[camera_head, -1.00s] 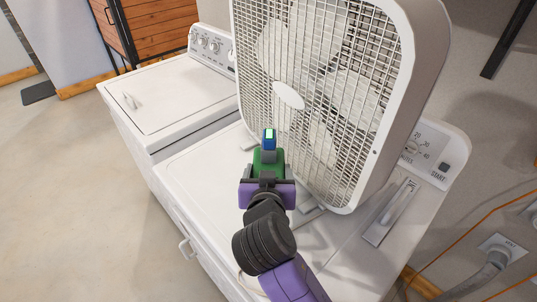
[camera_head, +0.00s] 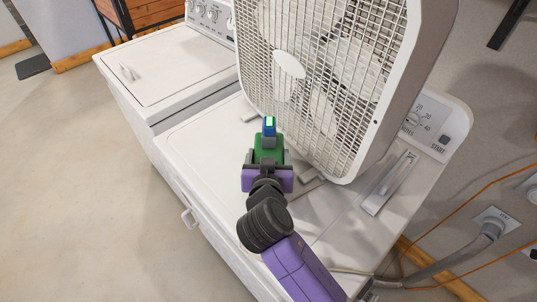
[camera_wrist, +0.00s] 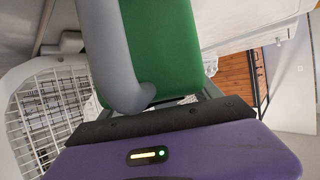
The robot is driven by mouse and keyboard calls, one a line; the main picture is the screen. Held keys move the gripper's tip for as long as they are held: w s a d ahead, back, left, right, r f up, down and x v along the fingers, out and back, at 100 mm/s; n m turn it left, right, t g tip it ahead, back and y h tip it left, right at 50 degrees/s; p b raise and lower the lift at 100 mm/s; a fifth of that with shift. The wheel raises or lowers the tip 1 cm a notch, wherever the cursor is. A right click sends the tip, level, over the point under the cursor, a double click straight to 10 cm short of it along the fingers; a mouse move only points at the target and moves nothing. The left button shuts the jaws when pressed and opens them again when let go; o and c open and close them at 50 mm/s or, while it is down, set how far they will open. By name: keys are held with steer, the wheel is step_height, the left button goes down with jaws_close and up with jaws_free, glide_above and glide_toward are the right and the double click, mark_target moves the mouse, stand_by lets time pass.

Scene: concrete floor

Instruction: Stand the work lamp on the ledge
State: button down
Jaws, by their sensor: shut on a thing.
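The work lamp appears to be the green object (camera_head: 268,149) held at the end of my arm. A blue upper part with a small lit green panel shows above its green body. In the wrist view, its green body (camera_wrist: 158,50) and a rounded grey bar fill the upper middle. My gripper (camera_head: 267,166) is shut on its near end. It is over the front white appliance top, before the box fan; I cannot tell the height or whether it touches. No surface is clearly identifiable as the ledge.
A large white box fan (camera_head: 330,75) stands tilted on the front white appliance (camera_head: 205,140), close beyond the lamp. A second white appliance (camera_head: 165,70) adjoins it at the back left. An orange cord and grey hose (camera_head: 460,258) run at the right. Floor at left is clear.

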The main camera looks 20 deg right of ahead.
steer(key=shift+c, duration=0.7)
jaws_free()
steer(key=shift+r, duration=0.1)
steer(key=b+v, duration=0.1)
steer(key=v, duration=1.1)
steer(key=shift+r+b, duration=0.1)
steer(key=shift+b, duration=0.3)
